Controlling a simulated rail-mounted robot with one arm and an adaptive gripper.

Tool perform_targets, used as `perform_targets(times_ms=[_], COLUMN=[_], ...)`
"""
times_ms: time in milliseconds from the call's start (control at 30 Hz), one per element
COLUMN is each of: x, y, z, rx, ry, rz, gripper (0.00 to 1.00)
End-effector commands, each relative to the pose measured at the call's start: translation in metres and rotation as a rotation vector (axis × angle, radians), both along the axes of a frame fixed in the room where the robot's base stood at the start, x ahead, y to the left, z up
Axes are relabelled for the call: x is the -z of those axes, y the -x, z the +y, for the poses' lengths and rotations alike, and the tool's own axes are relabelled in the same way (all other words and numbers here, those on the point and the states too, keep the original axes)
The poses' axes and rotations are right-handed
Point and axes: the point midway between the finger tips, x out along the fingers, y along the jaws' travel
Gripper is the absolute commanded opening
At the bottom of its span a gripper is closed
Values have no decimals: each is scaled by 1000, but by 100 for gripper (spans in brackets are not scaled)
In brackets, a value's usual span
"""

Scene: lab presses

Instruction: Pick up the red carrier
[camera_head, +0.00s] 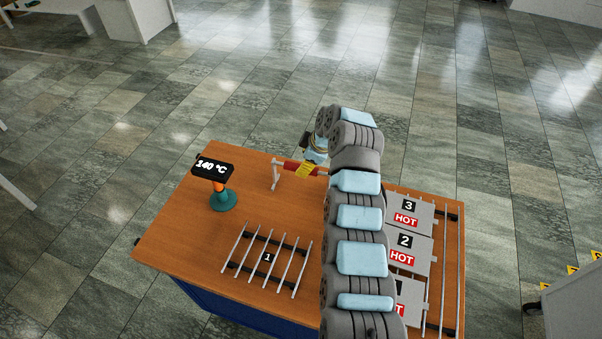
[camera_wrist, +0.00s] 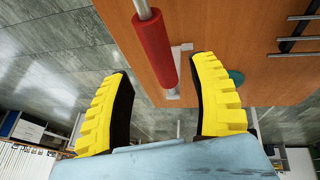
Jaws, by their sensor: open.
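The red carrier (camera_head: 290,165) is a red sleeve on a thin light rod, held up off the table by a light stand (camera_head: 275,176). It also shows in the wrist view (camera_wrist: 152,45) as a red cylinder on a grey rod. My gripper (camera_head: 306,170) has yellow ribbed fingers and is at the carrier in the head view. In the wrist view the gripper (camera_wrist: 163,68) is open, one finger on each side of the carrier's lower end, with visible gaps. My arm hides the carrier's right end in the head view.
A wooden table (camera_head: 180,225) holds a display reading 140 °C (camera_head: 214,167) on a green base, and a rack marked 1 (camera_head: 268,258). Grey plates marked HOT (camera_head: 406,240) lie on a rack (camera_head: 453,270) at right, partly behind my arm. The table's left part is clear.

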Motion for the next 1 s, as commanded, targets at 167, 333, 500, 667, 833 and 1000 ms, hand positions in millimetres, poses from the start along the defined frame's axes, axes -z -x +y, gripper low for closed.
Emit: perform_targets(times_ms=[167, 333, 500, 667, 833, 1000], x=[5, 20, 34, 43, 48, 49], y=[-1, -3, -7, -10, -12, -12], z=[1, 4, 8, 11, 13, 13], rx=[0, 0, -1, -3, 0, 0], ry=[0, 0, 1, 2, 1, 1], rz=[0, 1, -2, 0, -3, -3], gripper=[60, 60, 60, 60, 60, 60])
